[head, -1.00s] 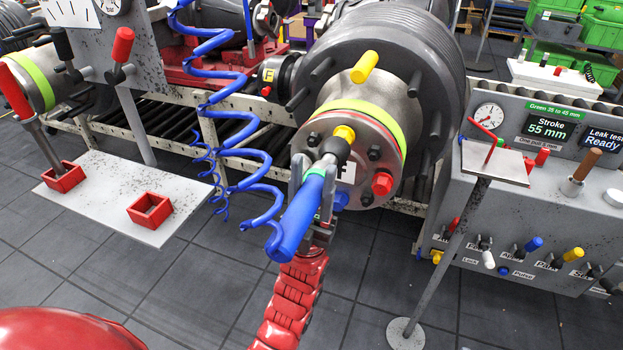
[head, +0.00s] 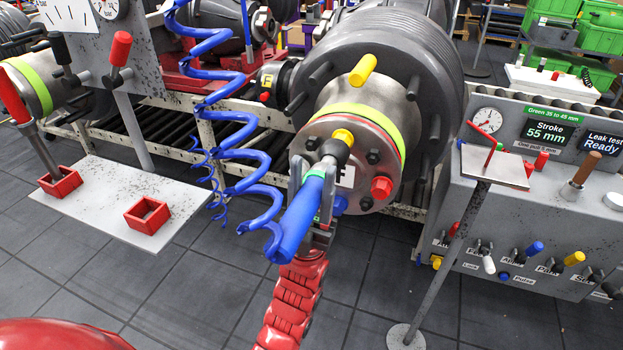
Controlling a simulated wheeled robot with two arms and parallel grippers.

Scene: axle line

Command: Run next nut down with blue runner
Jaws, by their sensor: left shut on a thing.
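A red nut (head: 381,187) sits at the lower right of the face and a blue nut (head: 339,204) at the bottom, partly beside the gripper. Several dark studs or bolts (head: 373,157) show too. My right gripper is not in view.
The coiled blue hose (head: 245,160) hangs left of the runner. A white shelf (head: 100,205) with two red square holders (head: 148,214) stands left. A small stand (head: 495,165) and grey control console (head: 520,215) reading "Stroke 55 mm" stand right. A yellow peg (head: 363,69) juts above the hub.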

